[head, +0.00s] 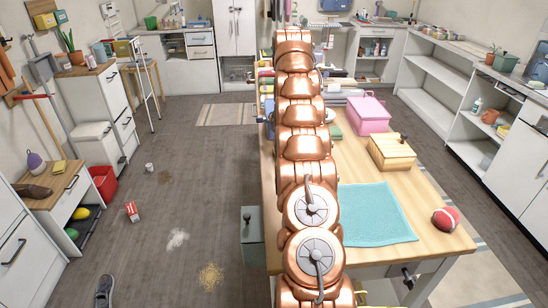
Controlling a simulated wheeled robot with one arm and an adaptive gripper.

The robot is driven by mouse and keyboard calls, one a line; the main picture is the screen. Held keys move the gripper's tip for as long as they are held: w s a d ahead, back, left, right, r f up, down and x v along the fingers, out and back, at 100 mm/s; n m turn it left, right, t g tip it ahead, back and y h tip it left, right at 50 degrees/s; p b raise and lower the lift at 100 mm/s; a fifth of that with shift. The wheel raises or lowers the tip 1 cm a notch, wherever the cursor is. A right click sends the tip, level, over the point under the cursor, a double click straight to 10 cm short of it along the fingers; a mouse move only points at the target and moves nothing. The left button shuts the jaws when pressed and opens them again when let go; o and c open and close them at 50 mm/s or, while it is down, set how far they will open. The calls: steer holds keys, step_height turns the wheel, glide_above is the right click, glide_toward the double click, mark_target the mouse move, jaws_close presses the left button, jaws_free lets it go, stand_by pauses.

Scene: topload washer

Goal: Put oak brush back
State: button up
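I cannot make out an oak brush for certain. A brown, elongated object (33,191) lies on the low wooden-topped bench (62,184) at the left; I cannot tell whether it is a brush or a shoe. My copper arm stands upright through the middle of the head view and hides part of the table. My gripper does not show.
A red carton (132,211), a dark shoe (104,291) and spills lie on the left floor, which has open room.

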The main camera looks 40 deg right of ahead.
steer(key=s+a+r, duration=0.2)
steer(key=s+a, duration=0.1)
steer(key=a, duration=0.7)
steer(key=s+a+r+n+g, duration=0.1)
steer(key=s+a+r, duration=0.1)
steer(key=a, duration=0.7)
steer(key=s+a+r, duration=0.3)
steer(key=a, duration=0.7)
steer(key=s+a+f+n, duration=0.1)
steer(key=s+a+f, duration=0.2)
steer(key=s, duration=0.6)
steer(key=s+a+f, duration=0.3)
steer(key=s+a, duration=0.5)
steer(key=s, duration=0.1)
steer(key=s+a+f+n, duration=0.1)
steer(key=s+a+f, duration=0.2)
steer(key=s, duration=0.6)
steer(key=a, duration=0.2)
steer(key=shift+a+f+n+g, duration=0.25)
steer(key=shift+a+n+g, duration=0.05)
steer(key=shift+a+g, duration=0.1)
